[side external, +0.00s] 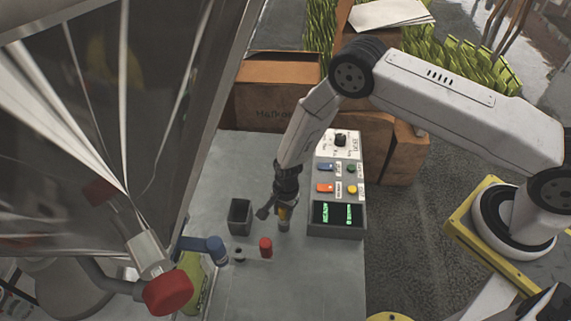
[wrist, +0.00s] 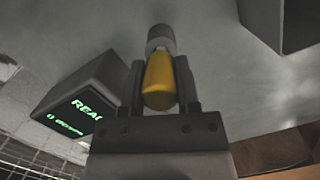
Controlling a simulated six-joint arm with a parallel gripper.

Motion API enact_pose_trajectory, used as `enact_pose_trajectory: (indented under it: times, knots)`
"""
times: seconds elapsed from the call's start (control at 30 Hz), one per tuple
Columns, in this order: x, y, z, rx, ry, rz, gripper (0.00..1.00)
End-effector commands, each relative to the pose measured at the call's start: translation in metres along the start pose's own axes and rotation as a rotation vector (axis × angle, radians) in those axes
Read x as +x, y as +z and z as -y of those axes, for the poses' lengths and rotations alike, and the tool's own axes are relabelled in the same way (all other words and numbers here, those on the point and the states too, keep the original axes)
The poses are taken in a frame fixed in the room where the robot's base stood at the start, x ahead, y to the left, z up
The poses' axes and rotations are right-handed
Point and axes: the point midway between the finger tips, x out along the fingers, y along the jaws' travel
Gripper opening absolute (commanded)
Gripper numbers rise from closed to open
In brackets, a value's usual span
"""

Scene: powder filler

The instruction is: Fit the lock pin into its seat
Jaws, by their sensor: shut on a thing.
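My gripper (side external: 285,195) points down over the grey table. It is shut on the lock pin, whose yellow handle (wrist: 159,85) sits between the two fingers in the wrist view. The pin's grey cylindrical end (wrist: 160,38) sticks out beyond the fingertips. In the side view the pin (side external: 283,224) hangs roughly upright; I cannot tell whether its tip touches the table. A small pale plate with a dark round spot (side external: 238,252) lies to the front left of the pin, with a red cylinder (side external: 265,247) at its right end. I cannot tell for sure which part is the seat.
A control box (side external: 337,233) with buttons and a green-lit display stands close on the right. A blue-ended pipe (side external: 215,248) and the large hopper (side external: 90,130) crowd the left. Cardboard boxes (side external: 277,90) stand behind.

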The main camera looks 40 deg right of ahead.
Motion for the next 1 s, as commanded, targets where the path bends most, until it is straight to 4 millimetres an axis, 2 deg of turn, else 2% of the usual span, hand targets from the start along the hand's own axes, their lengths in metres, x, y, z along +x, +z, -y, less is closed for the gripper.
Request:
enact_pose_trajectory:
  times: [0.4, 0.6, 1.0]
  knots:
    - [-0.052, 0.008, 0.001, -0.001, -0.001, 0.001, 0.0]
    - [-0.071, 0.011, 0.001, -0.001, -0.001, 0.001, 0.0]
    - [-0.081, 0.012, 0.0, 0.0, 0.002, 0.001, 0.0]
